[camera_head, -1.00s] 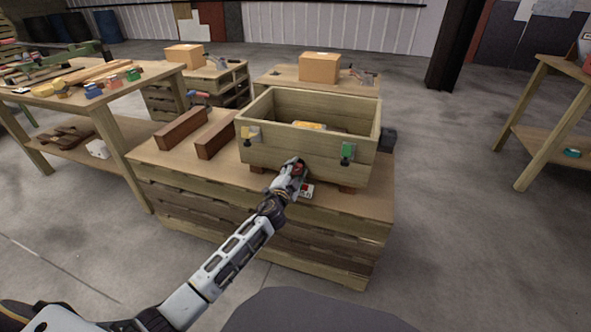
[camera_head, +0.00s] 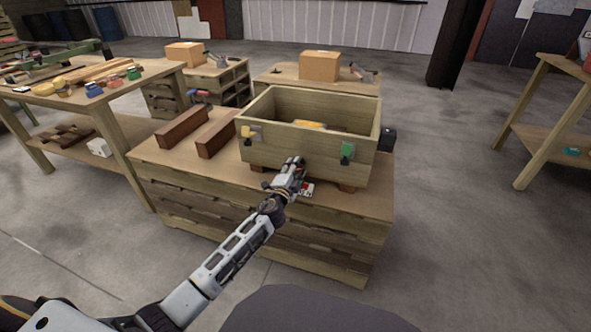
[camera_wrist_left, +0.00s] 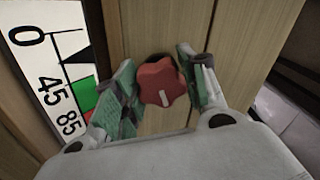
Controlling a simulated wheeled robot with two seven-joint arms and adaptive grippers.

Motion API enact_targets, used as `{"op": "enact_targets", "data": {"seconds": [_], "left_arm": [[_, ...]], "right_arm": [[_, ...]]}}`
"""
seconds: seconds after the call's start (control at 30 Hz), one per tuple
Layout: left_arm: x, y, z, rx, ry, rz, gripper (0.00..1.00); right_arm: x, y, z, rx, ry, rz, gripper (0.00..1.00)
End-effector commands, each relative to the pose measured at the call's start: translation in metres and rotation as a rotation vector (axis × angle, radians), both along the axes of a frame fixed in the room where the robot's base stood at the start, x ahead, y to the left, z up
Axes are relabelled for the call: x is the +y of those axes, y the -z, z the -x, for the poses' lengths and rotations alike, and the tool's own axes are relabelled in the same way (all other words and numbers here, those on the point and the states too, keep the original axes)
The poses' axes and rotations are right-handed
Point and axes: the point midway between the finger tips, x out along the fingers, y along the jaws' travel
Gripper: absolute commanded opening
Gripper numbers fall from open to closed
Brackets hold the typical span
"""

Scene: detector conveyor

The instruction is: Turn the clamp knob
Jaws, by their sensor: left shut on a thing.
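The red lobed clamp knob (camera_wrist_left: 160,85) sits between the fingers of my left gripper (camera_wrist_left: 156,62) in the left wrist view. A white mark shows on its face near the lower edge. The left gripper is shut on the knob, with a green-padded finger on each side. A white scale card (camera_wrist_left: 38,55) marked 0, 45 and 85, with a green patch, stands left of the knob. In the head view my left gripper (camera_head: 296,164) is low at the front of the wooden crate (camera_head: 268,152) and hides the knob. The card (camera_head: 307,190) shows partly beside it. My right gripper is out of view.
A workbench (camera_head: 140,72) with tools stands further left. Open floor lies right.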

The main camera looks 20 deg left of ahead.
Motion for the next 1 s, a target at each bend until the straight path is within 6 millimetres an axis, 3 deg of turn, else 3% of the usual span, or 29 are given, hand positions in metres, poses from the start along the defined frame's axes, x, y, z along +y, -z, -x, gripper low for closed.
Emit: {"op": "enact_targets", "data": {"seconds": [0.03,0.2,0.67,1.0], "left_arm": [[0.000,0.002,0.001,0.003,0.001,0.000,0.46],[0.000,0.001,0.000,0.002,0.001,0.001,0.64],[0.000,0.000,0.003,0.001,0.000,0.001,0.64],[0.000,0.001,0.024,0.002,0.002,0.001,0.64]], "right_arm": [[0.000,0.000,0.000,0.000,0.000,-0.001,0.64],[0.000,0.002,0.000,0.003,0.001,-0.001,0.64],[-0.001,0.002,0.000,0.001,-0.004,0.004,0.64],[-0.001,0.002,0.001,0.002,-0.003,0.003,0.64]]}}
